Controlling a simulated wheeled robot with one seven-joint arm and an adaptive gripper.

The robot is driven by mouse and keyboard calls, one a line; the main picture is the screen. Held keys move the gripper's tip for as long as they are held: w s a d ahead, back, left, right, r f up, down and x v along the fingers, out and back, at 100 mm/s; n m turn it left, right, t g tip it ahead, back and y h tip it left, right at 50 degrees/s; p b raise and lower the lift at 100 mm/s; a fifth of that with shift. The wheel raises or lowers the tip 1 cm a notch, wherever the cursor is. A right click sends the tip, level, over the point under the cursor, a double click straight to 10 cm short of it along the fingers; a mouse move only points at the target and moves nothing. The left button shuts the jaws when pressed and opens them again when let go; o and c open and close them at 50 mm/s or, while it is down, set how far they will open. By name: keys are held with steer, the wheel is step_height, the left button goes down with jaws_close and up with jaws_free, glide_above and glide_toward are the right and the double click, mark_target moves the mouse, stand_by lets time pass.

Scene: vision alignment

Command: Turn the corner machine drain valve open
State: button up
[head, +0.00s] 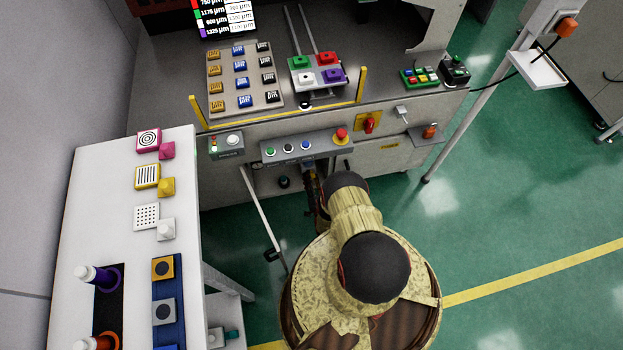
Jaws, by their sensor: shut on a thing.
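My gripper (311,184) shows only in part in the head view, past the far end of my arm. It reaches in low at the front of the grey machine (370,160), under the control strip. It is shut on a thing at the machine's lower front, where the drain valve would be. The valve itself is hidden by my gripper and arm, so its handle angle cannot be told. A small dark round fitting (283,182) shows just left of my gripper.
A control strip (300,147) with buttons and a red emergency stop (341,135) juts out above my gripper. A slanting white rod (262,210) stands at left. A white side table (110,220) flanks the left. Green floor (500,210) is clear at right.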

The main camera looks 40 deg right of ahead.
steer(key=m, duration=0.6)
steer(key=shift+s+d+f, duration=0.1)
steer(key=shift+f, duration=0.05)
stand_by(0.4)
steer(key=o, duration=1.1)
steer(key=shift+o, duration=0.4)
